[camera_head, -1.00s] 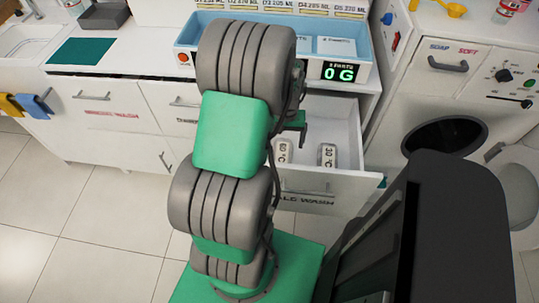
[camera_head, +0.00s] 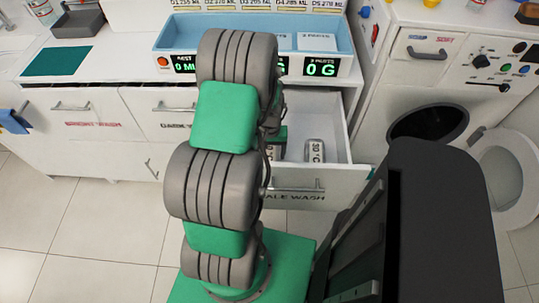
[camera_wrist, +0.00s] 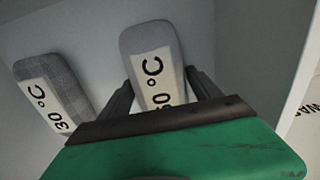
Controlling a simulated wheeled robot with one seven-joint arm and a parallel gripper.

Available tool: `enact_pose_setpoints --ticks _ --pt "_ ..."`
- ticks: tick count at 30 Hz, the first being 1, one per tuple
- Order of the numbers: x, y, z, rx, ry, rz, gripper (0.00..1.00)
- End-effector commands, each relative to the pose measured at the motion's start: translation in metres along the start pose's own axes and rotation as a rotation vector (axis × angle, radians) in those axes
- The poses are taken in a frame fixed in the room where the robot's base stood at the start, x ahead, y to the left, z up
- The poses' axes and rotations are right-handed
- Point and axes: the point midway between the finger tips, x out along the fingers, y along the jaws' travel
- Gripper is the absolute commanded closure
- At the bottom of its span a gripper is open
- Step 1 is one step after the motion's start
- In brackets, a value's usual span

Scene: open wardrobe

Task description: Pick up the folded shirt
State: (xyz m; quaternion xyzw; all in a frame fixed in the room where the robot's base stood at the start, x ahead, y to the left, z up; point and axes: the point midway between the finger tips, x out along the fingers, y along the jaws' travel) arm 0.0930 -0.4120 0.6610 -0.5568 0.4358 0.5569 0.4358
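Two grey folded pieces, which look like folded cloth, lie in the open drawer (camera_head: 331,150). In the wrist view, one with a "60 °C" label (camera_wrist: 150,43) is in the middle and one with a "30 °C" label (camera_wrist: 52,75) is at the left. The 30 °C piece also shows in the head view (camera_head: 315,151). My gripper (camera_wrist: 160,78) is open, with one finger on each side of the lower part of the 60 °C piece. I cannot tell whether the fingers touch it. In the head view my arm mostly hides the gripper.
The drawer walls stand close around my gripper. A blue tray (camera_head: 345,57) with green displays sits on the counter above. A washing machine (camera_head: 447,75) with its round door (camera_head: 500,180) open stands at the right. Tiled floor (camera_head: 85,220) is free at the left.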

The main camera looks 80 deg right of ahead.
Motion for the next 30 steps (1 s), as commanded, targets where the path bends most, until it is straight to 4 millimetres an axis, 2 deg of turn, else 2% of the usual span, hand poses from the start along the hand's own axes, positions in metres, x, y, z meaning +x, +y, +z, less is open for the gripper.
enact_pose_setpoints --ticks 2,18,25,30 --pt "0.000 0.000 0.000 0.000 0.000 0.000 0.35" --pt "-0.001 0.000 0.000 0.000 0.001 0.000 0.78" --pt "-0.003 0.000 -0.001 0.000 0.002 0.000 0.78" --pt "-0.032 0.000 -0.002 0.000 0.007 0.001 0.78"
